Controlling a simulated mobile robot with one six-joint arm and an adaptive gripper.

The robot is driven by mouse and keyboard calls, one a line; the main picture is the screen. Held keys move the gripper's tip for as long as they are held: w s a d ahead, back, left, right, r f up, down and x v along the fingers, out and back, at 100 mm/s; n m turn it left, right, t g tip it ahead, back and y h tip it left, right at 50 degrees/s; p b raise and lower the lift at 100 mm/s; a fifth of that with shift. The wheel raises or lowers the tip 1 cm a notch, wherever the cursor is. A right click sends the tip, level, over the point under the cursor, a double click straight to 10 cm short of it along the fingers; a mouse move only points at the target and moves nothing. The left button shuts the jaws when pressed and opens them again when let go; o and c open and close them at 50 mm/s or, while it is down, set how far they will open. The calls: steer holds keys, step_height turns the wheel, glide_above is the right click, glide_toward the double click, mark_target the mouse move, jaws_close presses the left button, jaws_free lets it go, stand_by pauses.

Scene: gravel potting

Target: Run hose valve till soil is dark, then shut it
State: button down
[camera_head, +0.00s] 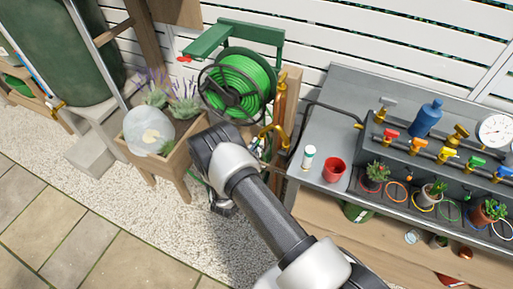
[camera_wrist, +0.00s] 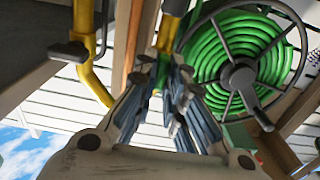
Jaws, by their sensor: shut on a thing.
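My gripper (camera_wrist: 163,100) is shut on a green and yellow fitting (camera_wrist: 160,72) in the wrist view. The fingers hide part of it, so I cannot tell its handle position. In the head view my gripper (camera_head: 222,205) is low beside the wooden planter, partly hidden by my wrist. The planter (camera_head: 172,163) holds lavender-like plants and brown soil (camera_head: 188,127). No water stream is visible. A coiled green hose (camera_head: 240,82) hangs on a reel behind. The hose reel also shows in the wrist view (camera_wrist: 240,60). A brass tap (camera_head: 282,98) is on the wooden post.
A grey bench (camera_head: 312,137) on the right holds a red cup (camera_head: 334,168), a white bottle (camera_head: 308,156), a blue bottle (camera_head: 426,118), small pots and coloured valves. Pale gravel (camera_head: 120,195) lies open in front.

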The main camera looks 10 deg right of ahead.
stand_by(0.4)
steer(key=shift+s+d+f+m, duration=0.1)
steer(key=shift+f+m, duration=0.05)
steer(key=shift+m, duration=4.35)
steer(key=shift+d+f+m, duration=0.1)
steer(key=shift+m, duration=4.4)
steer(key=c, duration=1.7)
jaws_free()
steer(key=shift+o, duration=0.2)
steer(key=shift+a, duration=0.15)
